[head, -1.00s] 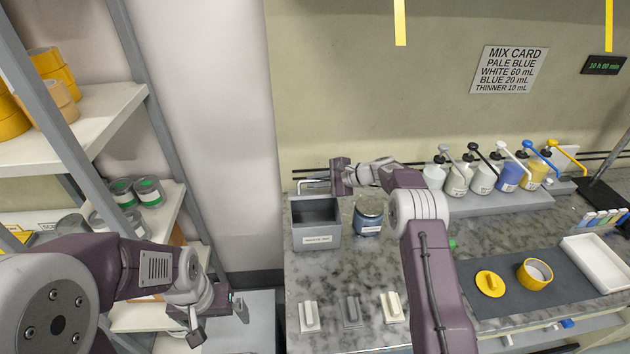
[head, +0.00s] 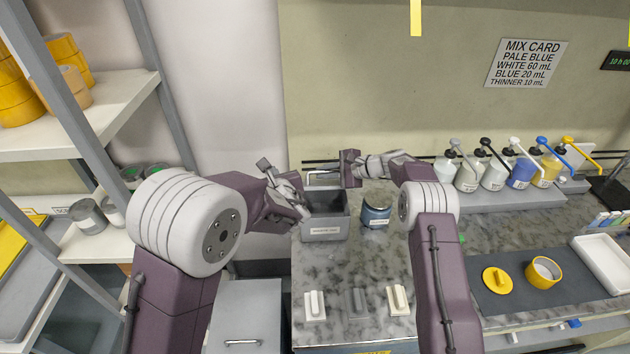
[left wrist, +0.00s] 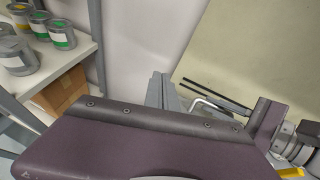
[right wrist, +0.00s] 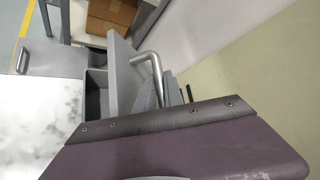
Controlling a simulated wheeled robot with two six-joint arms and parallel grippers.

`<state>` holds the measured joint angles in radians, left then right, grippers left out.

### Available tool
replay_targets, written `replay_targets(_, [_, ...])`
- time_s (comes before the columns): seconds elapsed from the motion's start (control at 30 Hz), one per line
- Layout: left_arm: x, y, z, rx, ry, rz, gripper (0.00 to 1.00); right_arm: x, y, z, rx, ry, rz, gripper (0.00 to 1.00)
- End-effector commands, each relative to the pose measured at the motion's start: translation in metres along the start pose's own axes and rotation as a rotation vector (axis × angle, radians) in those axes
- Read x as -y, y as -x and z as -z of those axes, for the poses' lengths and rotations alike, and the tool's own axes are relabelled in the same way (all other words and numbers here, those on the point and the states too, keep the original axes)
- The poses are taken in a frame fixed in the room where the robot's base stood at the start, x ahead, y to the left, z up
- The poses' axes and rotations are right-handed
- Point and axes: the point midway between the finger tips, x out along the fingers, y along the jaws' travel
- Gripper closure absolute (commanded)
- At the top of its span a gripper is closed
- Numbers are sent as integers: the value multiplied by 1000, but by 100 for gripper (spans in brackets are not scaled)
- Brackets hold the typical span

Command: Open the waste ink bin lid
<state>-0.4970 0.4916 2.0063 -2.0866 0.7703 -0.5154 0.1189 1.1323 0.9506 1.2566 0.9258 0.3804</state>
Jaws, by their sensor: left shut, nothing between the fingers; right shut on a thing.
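The grey waste ink bin (head: 326,229) stands at the left end of the counter, a label on its front. Its dark inside shows from above. The lid (right wrist: 122,75) stands raised at one side of the opening in the right wrist view. Its bent metal handle (right wrist: 155,75) also shows in the left wrist view (left wrist: 218,104). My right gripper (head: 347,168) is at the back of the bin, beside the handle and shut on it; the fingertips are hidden. My left gripper (head: 268,168) is shut and empty, above and left of the bin.
Several pump bottles (head: 495,175) line the back. A yellow cup (head: 542,273) and yellow lid (head: 497,281) lie on a dark mat. A shelf rack (head: 95,115) stands at the left.

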Motion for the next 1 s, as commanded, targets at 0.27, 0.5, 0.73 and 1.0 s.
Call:
replay_targets(0.27, [98,29,72,-52,-172,196,100,0,0,0,-1,0,1,100])
replay_targets(0.5, [103,24,74,-54,-173,203,100,0,0,1,-1,0,1,100])
replay_targets(0.73, [110,-19,77,-53,-171,200,100,0,0,1,-1,0,1,100])
replay_targets(1.0, [119,-59,79,-53,-170,201,100,0,0,0,-1,0,2,100])
